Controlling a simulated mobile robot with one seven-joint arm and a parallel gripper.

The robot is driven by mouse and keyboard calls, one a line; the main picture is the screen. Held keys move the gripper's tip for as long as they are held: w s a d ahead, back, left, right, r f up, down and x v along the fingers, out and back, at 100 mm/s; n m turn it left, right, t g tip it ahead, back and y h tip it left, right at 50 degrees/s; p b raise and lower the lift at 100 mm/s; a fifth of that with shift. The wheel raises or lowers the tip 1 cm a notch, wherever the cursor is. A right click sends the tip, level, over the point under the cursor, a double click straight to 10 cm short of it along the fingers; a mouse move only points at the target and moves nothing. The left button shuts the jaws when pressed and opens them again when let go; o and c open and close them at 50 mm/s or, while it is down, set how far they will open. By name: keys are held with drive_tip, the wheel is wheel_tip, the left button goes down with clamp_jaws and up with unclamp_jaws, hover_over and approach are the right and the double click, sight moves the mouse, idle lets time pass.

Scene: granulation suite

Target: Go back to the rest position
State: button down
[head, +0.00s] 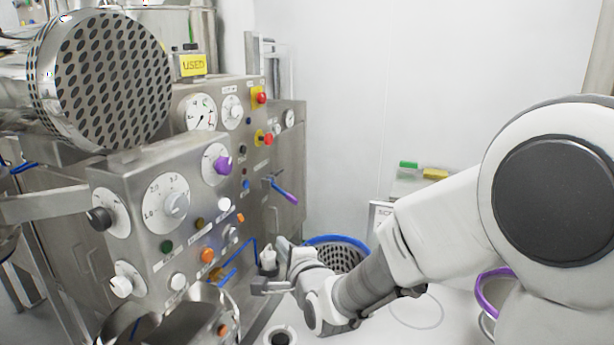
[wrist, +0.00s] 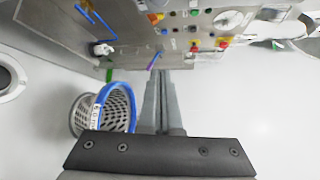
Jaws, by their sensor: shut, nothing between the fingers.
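My gripper (wrist: 162,76) is shut and empty in the wrist view, its two grey fingers lying side by side and pointing towards the steel control panel (wrist: 120,25). No object is between the fingers. In the head view my white arm reaches from the right edge down to the lower middle, and its end is close to the front of the machine panel (head: 140,255). The exact fingertips are hard to make out there. Whether the fingers touch the panel cannot be told.
A perforated basket with a blue rim (head: 336,239) stands behind my arm; it is left of my fingers in the wrist view (wrist: 104,108). A purple-handled lever (head: 285,193) and several knobs project from the panel. A purple ring (head: 487,296) is at right.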

drive_tip(key=s+d+r+n+g+h+p, duration=0.1)
drive_tip(key=s+d+r+n+g+h, duration=0.15)
drive_tip(key=s+d+n, duration=0.35)
drive_tip(key=s+d+r+n+g+h+p, duration=0.1)
drive_tip(key=s+d+r+n+g+h, duration=0.15)
drive_tip(key=s+d, duration=0.4)
drive_tip(key=s+d+r+n+g+p, duration=0.1)
drive_tip(key=s+d+n+g, duration=0.1)
drive_tip(key=s, duration=0.5)
drive_tip(key=s+d+n+g+h, duration=0.1)
drive_tip(key=s+d+n+g, duration=0.1)
drive_tip(key=s+d+n, duration=0.3)
drive_tip(key=s+d, duration=0.2)
drive_tip(key=s, duration=0.1)
drive_tip(key=shift+r+h+p, duration=0.3)
drive_tip(key=shift+r+p, duration=0.05)
drive_tip(key=shift+p, duration=0.05)
drive_tip(key=shift+a, duration=0.1)
